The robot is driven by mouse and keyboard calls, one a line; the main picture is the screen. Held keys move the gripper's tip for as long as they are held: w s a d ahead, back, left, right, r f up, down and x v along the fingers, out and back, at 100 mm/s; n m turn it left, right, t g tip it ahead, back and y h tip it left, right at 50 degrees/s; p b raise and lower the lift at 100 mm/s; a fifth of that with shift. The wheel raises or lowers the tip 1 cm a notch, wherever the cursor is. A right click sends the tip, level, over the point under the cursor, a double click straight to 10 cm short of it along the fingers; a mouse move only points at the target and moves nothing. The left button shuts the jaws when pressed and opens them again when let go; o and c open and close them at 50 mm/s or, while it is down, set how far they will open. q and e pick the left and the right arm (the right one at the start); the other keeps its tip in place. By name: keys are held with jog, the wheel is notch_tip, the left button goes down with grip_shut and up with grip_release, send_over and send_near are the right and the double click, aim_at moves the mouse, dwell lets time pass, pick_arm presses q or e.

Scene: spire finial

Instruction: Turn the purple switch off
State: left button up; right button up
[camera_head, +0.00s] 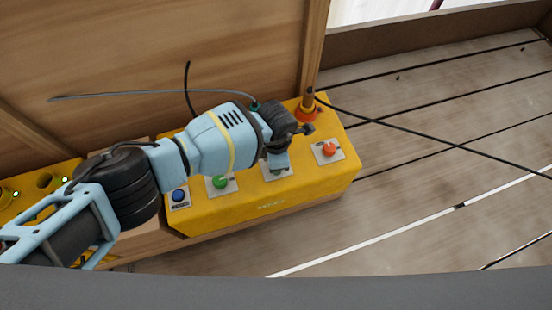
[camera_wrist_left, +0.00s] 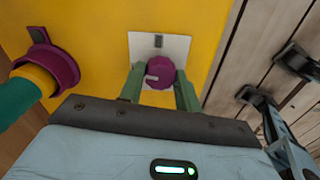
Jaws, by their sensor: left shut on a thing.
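A purple switch knob (camera_wrist_left: 161,72) sits on a white plate (camera_wrist_left: 145,48) on a yellow box. It has a small pale mark on its left side. In the left wrist view, my left gripper (camera_wrist_left: 160,84) has its green fingers shut on either side of the knob. In the head view, my left arm reaches across the box and my gripper (camera_head: 278,162) is low over a white plate, hiding the knob beneath it. I cannot make out the purple knob in the head view.
The yellow box (camera_head: 240,207) also carries a blue knob (camera_head: 179,195), a green knob (camera_head: 220,182) and an orange-red knob (camera_head: 329,149). An upright post (camera_head: 308,98) with a flared collar stands at its back. A wooden wall (camera_head: 120,60) rises behind.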

pick_arm(q)
jog(key=shift+n, duration=0.8)
pick_arm(e)
jog(key=shift+w+r, duration=0.2)
jog(key=shift+w, duration=0.2)
pick_arm(q)
jog(key=o, duration=1)
pick_arm(e)
jog(key=shift+s+r, duration=0.1)
jog(key=shift+s, duration=0.2)
pick_arm(q)
notch_tip(320, 180, up, 8)
jog(key=p, duration=0.3)
jog(key=shift+f+p, duration=0.1)
jog(key=shift+p, duration=0.3)
pick_arm(e)
jog(key=r, duration=0.1)
jog(key=w+r, duration=0.1)
jog(key=r, duration=0.1)
jog(key=shift+w+r+t, duration=0.25)
jog(key=shift+r+t, duration=0.1)
jog(key=shift+t, duration=0.05)
jog(key=shift+s, duration=0.2)
